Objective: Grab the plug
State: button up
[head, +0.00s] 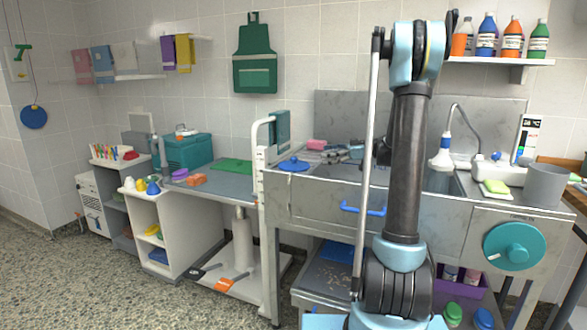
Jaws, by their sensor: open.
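A flat blue disc with a small raised knob (293,164) lies on the left end of the metal tub counter. It looks like a plug, but I cannot tell for sure. My gripper cannot be made out in the head view. Nothing is seen touching either disc.
The metal tub (325,200) has a blue handle (363,209) on its front. A white post with a rail (262,160) stands just left of the blue disc. A grooming table (225,180) is further left. A grey pot (545,185) stands at right. Floor is clear at lower left.

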send_near(294, 159)
jog(key=w+a, duration=0.1)
jog(key=w+a+f, duration=0.1)
jog(key=a, duration=0.1)
jog(key=w+a, duration=0.1)
jog(key=shift+w+a+f, duration=0.1)
jog(key=shift+a+f, duration=0.15)
jog(key=shift+s+r+x, duration=0.1)
jog(key=shift+s+x, duration=0.05)
jog(key=shift+x, duration=0.7)
jog(key=shift+s+r+x, duration=0.1)
jog(key=shift+x, duration=0.8)
jog(key=shift+s+r+x, duration=0.1)
jog(key=shift+s+x, duration=0.05)
jog(key=shift+x, duration=0.7)
jog(key=shift+a+f, duration=0.1)
jog(key=c, duration=1.3)
jog(key=shift+s, duration=0.1)
